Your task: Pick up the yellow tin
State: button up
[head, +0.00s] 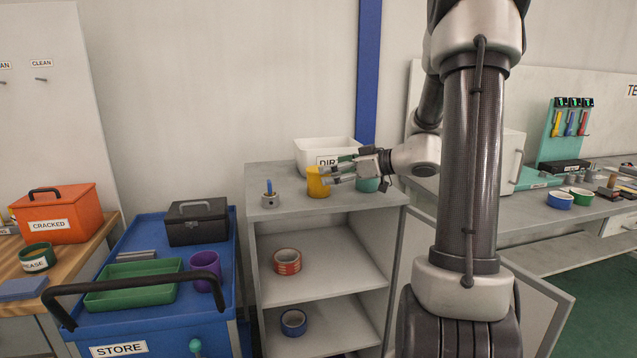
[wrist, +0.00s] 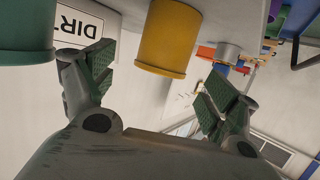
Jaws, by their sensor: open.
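The yellow tin (head: 316,184) stands upright on top of the grey shelf cabinet (head: 345,203). My gripper (head: 338,170) is open beside it, on its right in the head view, with its fingers pointing left toward the tin. In the wrist view, which looks upside down, the yellow tin (wrist: 172,38) shows between and beyond my open fingers (wrist: 160,78). The gap between the fingers is empty. Whether a fingertip touches the tin I cannot tell.
A green tin (head: 368,184) stands close under my gripper, and it shows at the left of the wrist view (wrist: 35,35). A white bin (head: 312,149) labelled as dirty stands behind. A grey cup with a blue-handled tool (head: 269,198) stands left of the yellow tin.

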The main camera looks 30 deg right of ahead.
jog(key=x, duration=0.5)
jog(key=shift+w+a, duration=0.15)
jog(key=shift+a, duration=0.1)
jog(key=shift+r, duration=0.1)
jog(key=c, duration=1.3)
jog(key=shift+o, duration=0.2)
